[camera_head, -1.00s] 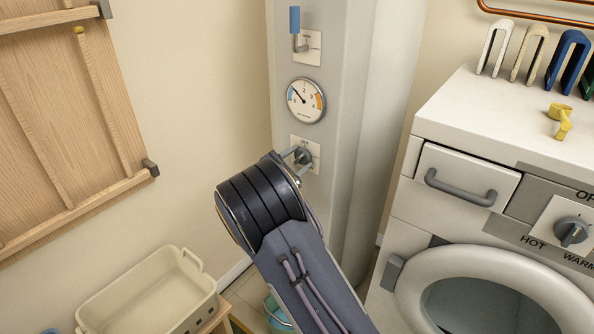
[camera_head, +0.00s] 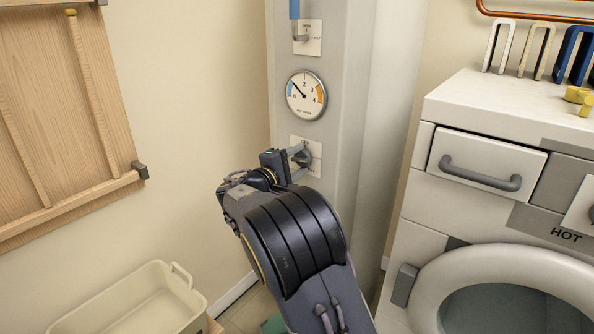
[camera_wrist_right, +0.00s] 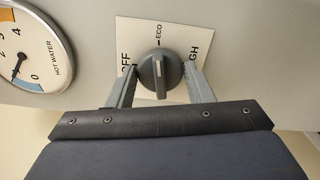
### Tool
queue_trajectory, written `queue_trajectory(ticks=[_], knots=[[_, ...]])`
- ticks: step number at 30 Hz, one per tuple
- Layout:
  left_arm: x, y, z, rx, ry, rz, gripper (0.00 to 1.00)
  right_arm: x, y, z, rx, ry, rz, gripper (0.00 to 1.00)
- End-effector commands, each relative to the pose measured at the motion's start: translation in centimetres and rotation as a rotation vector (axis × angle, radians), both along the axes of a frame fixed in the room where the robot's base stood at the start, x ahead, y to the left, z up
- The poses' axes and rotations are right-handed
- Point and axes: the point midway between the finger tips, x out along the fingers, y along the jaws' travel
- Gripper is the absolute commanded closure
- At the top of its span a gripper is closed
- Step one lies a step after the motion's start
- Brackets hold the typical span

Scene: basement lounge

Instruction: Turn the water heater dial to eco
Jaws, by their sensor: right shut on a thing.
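The water heater dial (camera_head: 302,158) is a dark grey round knob on a white plate on the heater's grey front. In the right wrist view the dial (camera_wrist_right: 160,72) has a raised bar with a white mark, pointing up roughly towards the ECO label (camera_wrist_right: 159,29). OFF lies to its left and HIGH, partly hidden by a finger, to its right. My right gripper (camera_wrist_right: 161,80) is shut on the dial, one finger on each side. In the head view the right gripper (camera_head: 296,161) reaches it from below left. My left gripper is not in view.
A round hot water gauge (camera_head: 306,96) sits above the dial, and a blue-handled lever (camera_head: 295,12) above that. A white washing machine (camera_head: 455,215) stands right. A cream basket (camera_head: 125,300) is at lower left, below a wooden wall rack (camera_head: 60,130).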

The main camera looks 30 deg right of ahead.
Motion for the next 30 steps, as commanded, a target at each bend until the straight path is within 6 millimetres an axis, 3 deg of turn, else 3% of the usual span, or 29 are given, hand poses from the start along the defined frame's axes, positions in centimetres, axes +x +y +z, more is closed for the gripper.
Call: queue_trajectory(ticks=[19,20,24,30], knots=[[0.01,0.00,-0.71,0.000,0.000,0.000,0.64,-0.04,0.02,-0.14,0.019,-0.040,-0.002,0.76],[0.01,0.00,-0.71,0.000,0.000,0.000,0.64,-0.04,0.03,-0.14,0.019,-0.040,-0.002,0.49],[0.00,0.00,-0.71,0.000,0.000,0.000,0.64,-0.03,0.02,-0.10,0.018,-0.040,-0.001,0.32],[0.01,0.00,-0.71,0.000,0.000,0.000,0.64,-0.02,0.00,-0.06,0.018,-0.040,0.000,0.32]])
